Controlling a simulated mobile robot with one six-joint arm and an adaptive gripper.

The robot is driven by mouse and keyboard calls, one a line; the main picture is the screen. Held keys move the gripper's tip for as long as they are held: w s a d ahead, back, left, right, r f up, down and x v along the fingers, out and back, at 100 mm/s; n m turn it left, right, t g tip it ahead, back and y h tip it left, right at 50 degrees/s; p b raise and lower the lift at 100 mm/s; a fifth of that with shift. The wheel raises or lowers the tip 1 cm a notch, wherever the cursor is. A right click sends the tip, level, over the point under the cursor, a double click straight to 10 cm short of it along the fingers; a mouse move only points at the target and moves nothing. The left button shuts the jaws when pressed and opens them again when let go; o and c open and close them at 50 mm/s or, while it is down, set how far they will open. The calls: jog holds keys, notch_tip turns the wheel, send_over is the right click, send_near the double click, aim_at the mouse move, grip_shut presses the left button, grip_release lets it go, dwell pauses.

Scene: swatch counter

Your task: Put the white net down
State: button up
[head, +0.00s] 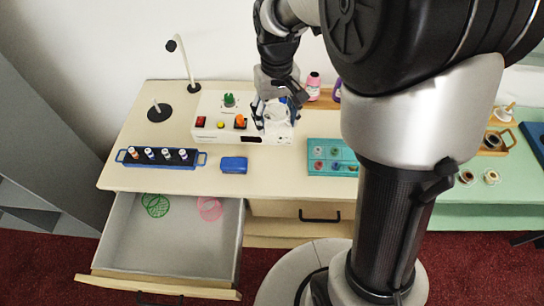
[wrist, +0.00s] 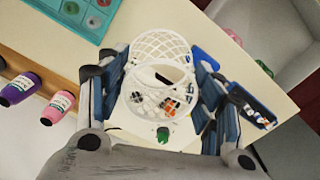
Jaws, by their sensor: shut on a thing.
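The white net (wrist: 160,75) is an open lattice piece held between the two fingers of my gripper (wrist: 163,95) in the wrist view. My gripper is shut on it. In the head view my gripper (head: 275,108) is over the right part of the white box (head: 215,128), which carries red, yellow, green and orange parts on top. The net (head: 277,117) shows there only in part, small and pale against the box. I cannot tell whether the net touches the box.
An open drawer (head: 165,262) below the counter holds a green net (head: 155,205) and a pink net (head: 209,208). A blue rack of bottles (head: 160,157), a blue block (head: 233,165) and a teal tray (head: 322,143) stand on the counter (head: 277,178). A lamp (head: 183,65) stands behind.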

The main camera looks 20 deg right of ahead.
jog(key=shift+s+f+b, duration=0.2)
jog(key=shift+f+b, duration=1.25)
jog(key=shift+f, duration=3.25)
jog(key=shift+s+f+b, duration=0.15)
jog(key=shift+f+b, duration=1.3)
jog(key=shift+f, duration=3.25)
jog(key=shift+f, duration=0.2)
jog(key=o, duration=0.7)
jog(key=shift+r, duration=0.2)
